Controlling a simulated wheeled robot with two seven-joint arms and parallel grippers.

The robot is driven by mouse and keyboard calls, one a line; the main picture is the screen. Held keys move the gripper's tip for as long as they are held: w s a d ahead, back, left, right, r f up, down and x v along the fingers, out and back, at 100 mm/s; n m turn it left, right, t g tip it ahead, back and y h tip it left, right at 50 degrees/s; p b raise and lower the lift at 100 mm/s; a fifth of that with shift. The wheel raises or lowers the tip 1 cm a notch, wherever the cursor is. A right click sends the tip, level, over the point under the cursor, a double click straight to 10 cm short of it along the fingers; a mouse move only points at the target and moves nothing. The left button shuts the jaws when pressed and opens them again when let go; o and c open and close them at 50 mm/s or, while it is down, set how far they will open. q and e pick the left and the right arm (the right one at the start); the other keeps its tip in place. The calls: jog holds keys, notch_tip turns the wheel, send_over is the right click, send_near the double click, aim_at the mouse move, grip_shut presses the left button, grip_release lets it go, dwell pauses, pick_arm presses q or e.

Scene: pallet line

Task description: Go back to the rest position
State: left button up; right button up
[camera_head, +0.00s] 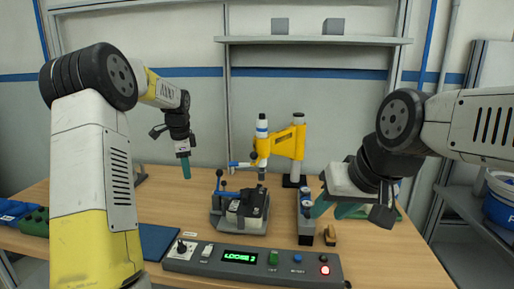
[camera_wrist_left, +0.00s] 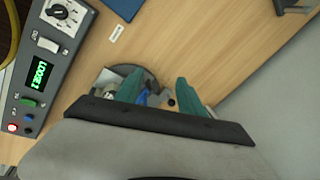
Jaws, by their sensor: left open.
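My left gripper (camera_head: 184,168) hangs in the air over the back left of the table, its teal fingers pointing down. In the left wrist view its two teal fingers (camera_wrist_left: 158,92) stand apart with nothing held between them. My right gripper (camera_head: 333,209) is low over the right of the table, tilted, beside a grey block-like device (camera_head: 306,222). Its teal fingers look apart, and I see nothing held between them. My own wrist hides part of what lies behind it.
A clamp fixture (camera_head: 240,212) holding a part stands mid-table, before a yellow press (camera_head: 285,143). A control box (camera_head: 250,262) with a green display reading "LOOSE 2" and a lit red button is at the front. Blue and green bins (camera_head: 35,222) are left. A shelf (camera_head: 310,41) hangs behind.

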pick_arm(q)
jog(key=s+d+r+n+t, duration=0.1)
jog(key=s+d+r+n, duration=0.2)
jog(key=s+r, duration=0.35)
jog(key=s+d+r+n+t, duration=0.1)
jog(key=s+d+r+n, duration=0.25)
jog(key=s, duration=0.65)
jog(key=s+d+n+h, duration=0.1)
jog(key=s+n, duration=0.1)
jog(key=s, duration=0.4)
jog(key=s+d+f+n+t, duration=0.1)
jog(key=s+n, duration=0.1)
jog(key=s, duration=0.5)
jog(key=s+d+f+n+h, duration=0.1)
jog(key=s+d+n, duration=0.1)
jog(key=s, duration=0.5)
jog(key=shift+n+h, duration=0.3)
jog(key=shift+n, duration=0.25)
